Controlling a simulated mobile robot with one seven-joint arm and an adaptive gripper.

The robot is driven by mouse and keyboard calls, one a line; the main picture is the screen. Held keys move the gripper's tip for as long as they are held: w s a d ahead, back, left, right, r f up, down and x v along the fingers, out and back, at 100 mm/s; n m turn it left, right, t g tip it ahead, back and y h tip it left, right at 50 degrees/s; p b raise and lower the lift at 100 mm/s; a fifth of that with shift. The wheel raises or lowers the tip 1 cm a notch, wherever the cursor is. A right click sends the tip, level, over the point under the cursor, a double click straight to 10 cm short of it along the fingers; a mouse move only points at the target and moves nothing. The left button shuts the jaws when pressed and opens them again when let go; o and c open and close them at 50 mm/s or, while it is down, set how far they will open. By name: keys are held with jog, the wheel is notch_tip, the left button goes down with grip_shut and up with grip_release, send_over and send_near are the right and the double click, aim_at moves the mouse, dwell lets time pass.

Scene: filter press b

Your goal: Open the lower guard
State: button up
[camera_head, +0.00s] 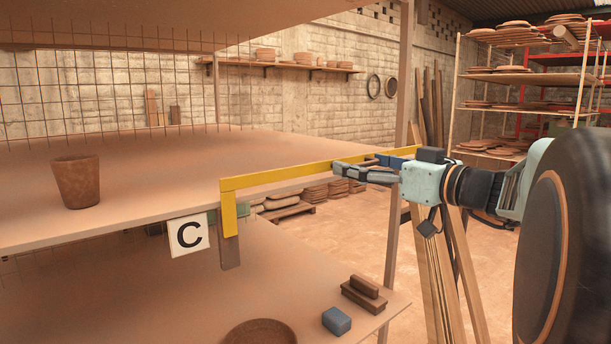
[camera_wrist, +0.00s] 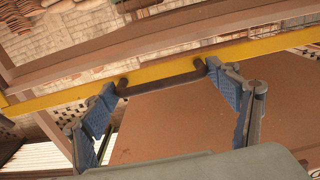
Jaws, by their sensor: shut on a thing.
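The lower guard is a yellow bar (camera_head: 275,176) with a short leg bent down at its left end. It runs along the front of the middle shelf board, beside the white "C" plate. In the wrist view the yellow bar (camera_wrist: 265,47) crosses the picture, with a dark brown handle (camera_wrist: 162,80) on it. My gripper (camera_head: 362,168) is at the right part of the bar. In the wrist view, my gripper's two blue-padded fingers (camera_wrist: 160,77) are shut on the handle, one at each end. In the head view my fingers hide the handle.
A brown pot (camera_head: 77,182) stands on the middle board (camera_head: 180,160). The lower board (camera_head: 200,295) holds a blue block (camera_head: 337,321), a brown brush-like block (camera_head: 364,293) and a round bowl (camera_head: 260,332). An upright post (camera_head: 392,250) stands near my gripper. Open floor lies behind.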

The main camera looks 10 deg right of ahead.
jog(key=shift+f+b, duration=2.65)
jog(key=shift+b, duration=1.85)
jog(key=o, duration=1.7)
jog(key=shift+c, duration=0.2)
jog(key=shift+r, duration=0.1)
notch_tip(320, 180, up, 10)
